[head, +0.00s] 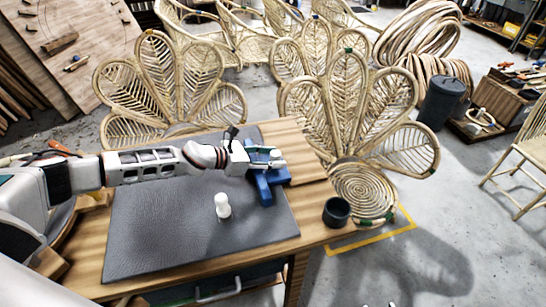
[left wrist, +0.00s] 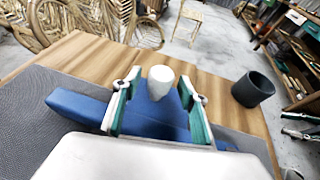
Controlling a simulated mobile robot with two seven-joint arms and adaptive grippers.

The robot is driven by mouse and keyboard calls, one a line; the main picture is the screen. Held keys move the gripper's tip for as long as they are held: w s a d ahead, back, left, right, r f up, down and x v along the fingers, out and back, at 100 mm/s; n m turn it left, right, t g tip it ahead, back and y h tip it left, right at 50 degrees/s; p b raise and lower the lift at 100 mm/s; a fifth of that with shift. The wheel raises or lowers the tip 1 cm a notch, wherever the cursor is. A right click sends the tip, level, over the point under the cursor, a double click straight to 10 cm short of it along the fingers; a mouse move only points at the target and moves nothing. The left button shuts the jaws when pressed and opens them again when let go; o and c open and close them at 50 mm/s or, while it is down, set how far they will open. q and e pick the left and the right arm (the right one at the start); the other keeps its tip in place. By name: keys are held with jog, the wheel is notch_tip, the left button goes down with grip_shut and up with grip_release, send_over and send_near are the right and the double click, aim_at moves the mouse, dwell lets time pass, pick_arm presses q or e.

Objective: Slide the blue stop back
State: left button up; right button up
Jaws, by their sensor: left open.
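A blue fixture with crossing bars (head: 264,188), which I take to be the blue stop, lies at the right side of the grey mat. My left gripper (head: 268,155) is right over its far part. In the left wrist view the gripper (left wrist: 162,108) is open, its green-lined fingers standing apart over the blue fixture (left wrist: 75,107). A white round-topped post (left wrist: 160,80) shows between the fingers; I cannot tell whether either finger touches it. The fingers and the white wrist housing hide part of the fixture. My right gripper is not in view.
A white peg (head: 222,206) stands on the grey mat (head: 160,240), left of the fixture. A dark cup (head: 337,212) stands near the wooden table's right edge. Rattan chairs (head: 347,95) stand close behind the table. The mat's front part is clear.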

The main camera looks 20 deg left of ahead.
pick_arm(q)
jog(key=shift+w+d, duration=0.35)
jog(key=shift+w, duration=0.05)
jog(key=shift+w+d, duration=0.1)
jog(key=shift+d, duration=0.05)
jog(key=shift+c, duration=0.7)
grip_shut()
jog(key=shift+d, duration=0.15)
jog(key=w+d, duration=0.2)
jog(key=d, duration=0.1)
jog(key=w+d, duration=0.2)
jog(key=d, duration=0.1)
jog(key=w+d, duration=0.2)
jog(key=d, duration=0.2)
jog(key=shift+w, duration=0.3)
jog(key=shift+w+d+b, duration=0.15)
jog(key=shift+d+b, duration=0.1)
jog(key=shift+b, duration=0.05)
jog(key=shift+r, duration=0.15)
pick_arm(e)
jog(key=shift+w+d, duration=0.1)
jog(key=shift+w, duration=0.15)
